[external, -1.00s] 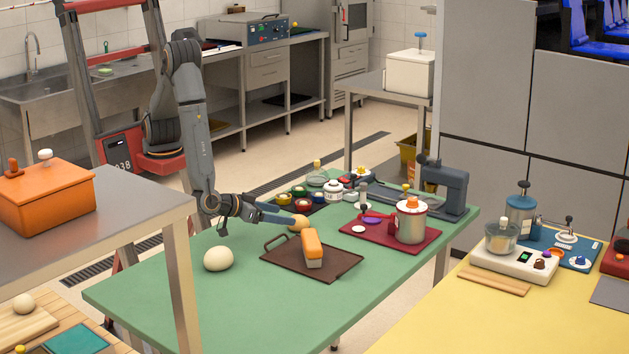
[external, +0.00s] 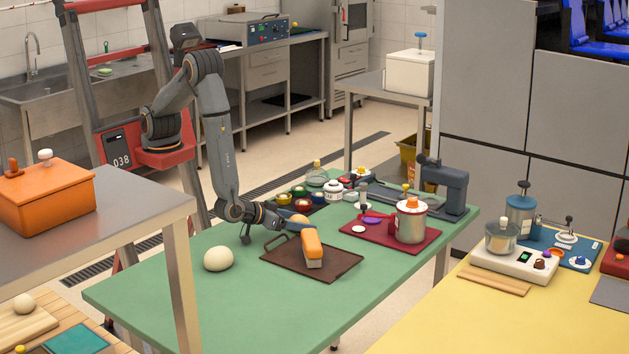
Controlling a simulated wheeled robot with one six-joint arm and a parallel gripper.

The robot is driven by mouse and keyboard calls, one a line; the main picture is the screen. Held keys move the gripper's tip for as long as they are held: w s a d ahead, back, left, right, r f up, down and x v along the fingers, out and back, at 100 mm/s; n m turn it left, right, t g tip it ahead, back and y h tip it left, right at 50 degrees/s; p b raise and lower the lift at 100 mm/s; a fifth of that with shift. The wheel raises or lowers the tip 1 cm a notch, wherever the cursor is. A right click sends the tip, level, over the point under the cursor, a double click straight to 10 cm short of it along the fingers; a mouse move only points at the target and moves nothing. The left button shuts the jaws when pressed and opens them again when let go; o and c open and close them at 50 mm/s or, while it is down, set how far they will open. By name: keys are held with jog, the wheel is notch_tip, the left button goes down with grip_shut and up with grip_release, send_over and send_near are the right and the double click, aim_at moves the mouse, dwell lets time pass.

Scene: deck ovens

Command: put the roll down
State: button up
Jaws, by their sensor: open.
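The roll (external: 299,219) is a small round tan thing at the back edge of the dark brown tray (external: 340,269) on the green table. A blue piece (external: 287,214) lies against it; whether this piece is under or around the roll is too small to tell. My gripper (external: 261,231) is open, left of the roll and apart from it, above the table by the tray's left corner. Nothing shows between its fingers. An orange block with a pale grey lower part (external: 312,249) lies on the tray and hides part of the roll's front.
A pale dough ball (external: 218,258) sits left of the tray. Small coloured pots (external: 300,190) stand behind the roll. A dark red tray (external: 380,240) with a metal canister (external: 411,222) is to the right.

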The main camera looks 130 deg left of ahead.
jog(key=c, duration=1.2)
jog(key=shift+r, duration=0.1)
